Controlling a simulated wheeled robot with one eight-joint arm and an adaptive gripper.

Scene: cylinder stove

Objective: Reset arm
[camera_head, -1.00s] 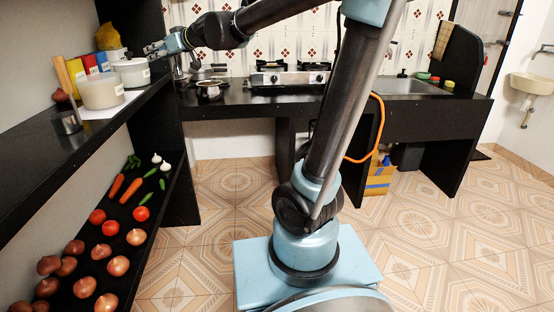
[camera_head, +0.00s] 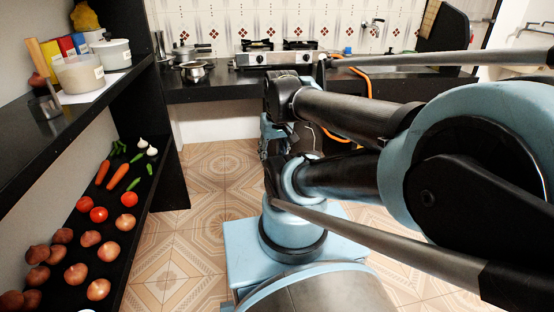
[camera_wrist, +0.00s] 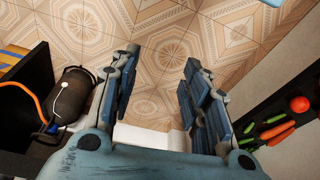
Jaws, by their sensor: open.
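My gripper (camera_wrist: 158,75) is open and empty in the wrist view, its two fingers spread apart over bare patterned floor tiles (camera_wrist: 165,45). In the head view my arm is folded, with its large blue joint close to the camera at the right. The wrist end hangs near the picture's middle, in front of the counter. The fingers are mostly hidden there behind my arm.
A dark gas cylinder (camera_wrist: 72,95) with an orange hose stands left of my gripper. The vegetable shelf (camera_head: 150,178) is at the left, below pots (camera_head: 80,73). The stove (camera_head: 277,58) and a metal pot (camera_head: 194,71) stand on the back counter.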

